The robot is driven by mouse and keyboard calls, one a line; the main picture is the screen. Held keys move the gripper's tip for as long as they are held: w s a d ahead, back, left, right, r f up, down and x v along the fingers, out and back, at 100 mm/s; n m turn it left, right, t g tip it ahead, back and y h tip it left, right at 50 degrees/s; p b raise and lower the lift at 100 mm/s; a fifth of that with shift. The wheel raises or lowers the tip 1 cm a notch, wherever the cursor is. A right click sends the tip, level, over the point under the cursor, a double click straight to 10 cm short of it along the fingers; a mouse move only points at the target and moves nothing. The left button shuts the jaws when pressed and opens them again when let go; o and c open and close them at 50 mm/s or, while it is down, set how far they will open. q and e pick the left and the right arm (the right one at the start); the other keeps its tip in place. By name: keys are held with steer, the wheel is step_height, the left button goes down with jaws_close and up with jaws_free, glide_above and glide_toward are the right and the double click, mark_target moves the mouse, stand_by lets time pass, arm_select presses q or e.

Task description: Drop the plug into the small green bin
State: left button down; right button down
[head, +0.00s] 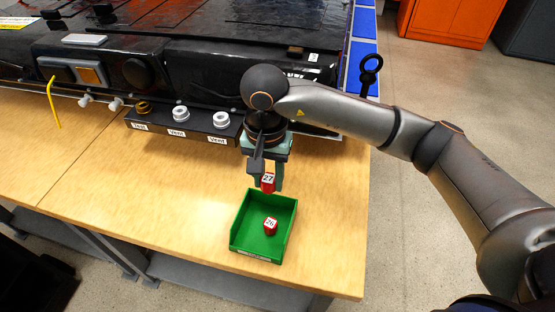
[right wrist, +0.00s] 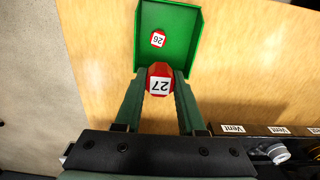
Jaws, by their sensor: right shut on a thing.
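My right gripper (head: 267,184) is shut on a red plug (head: 267,183) with a white label marked 27. It holds the plug above the back edge of the small green bin (head: 240,228), which stands on the wooden table. The held plug also shows between the fingertips in the right wrist view (right wrist: 159,82). A second red plug (head: 270,226), marked 26, lies inside the bin; it also shows in the right wrist view (right wrist: 158,39). My left gripper is not in view.
A black block (head: 196,135) with several fittings and labels, some reading "Vent", stands behind the bin to the left. The large black battery pack (head: 200,60) fills the back. Bare table (head: 170,190) lies left of the bin; the table's front edge is close.

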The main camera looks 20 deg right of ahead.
mark_target(269, 180)
steer(key=shift+s+f, duration=0.15)
step_height(269, 180, down, 5)
steer(key=b, duration=0.3)
steer(key=shift+f, duration=0.4)
steer(key=shift+c, duration=2.1)
jaws_free()
step_height(269, 180, up, 12)
steer(key=shift+r, duration=0.25)
